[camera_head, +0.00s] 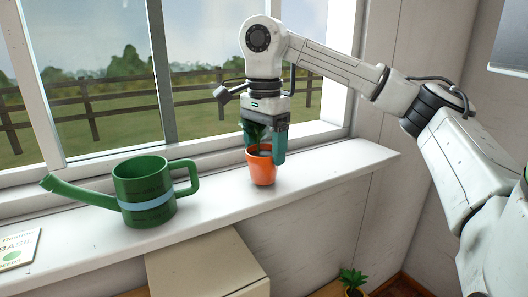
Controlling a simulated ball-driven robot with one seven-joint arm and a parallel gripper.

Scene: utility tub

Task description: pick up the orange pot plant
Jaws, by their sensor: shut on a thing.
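The orange pot plant (261,171) is on the white windowsill, right of a green watering can. It is a small orange pot with dark green leaves showing at its top. My gripper (265,146) comes down from above with teal fingers. It is shut on the orange pot plant, one finger showing at the right side of the pot's rim. The leaves and the other finger are partly hidden. The pot looks upright and at or very near the sill; I cannot tell whether it touches.
The green watering can (145,192) stands on the windowsill (340,168) to the left, its spout pointing left. A basil seed packet (18,250) lies at the far left. A beige box (205,265) and another small plant (352,280) are below the sill. The sill's right end is clear.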

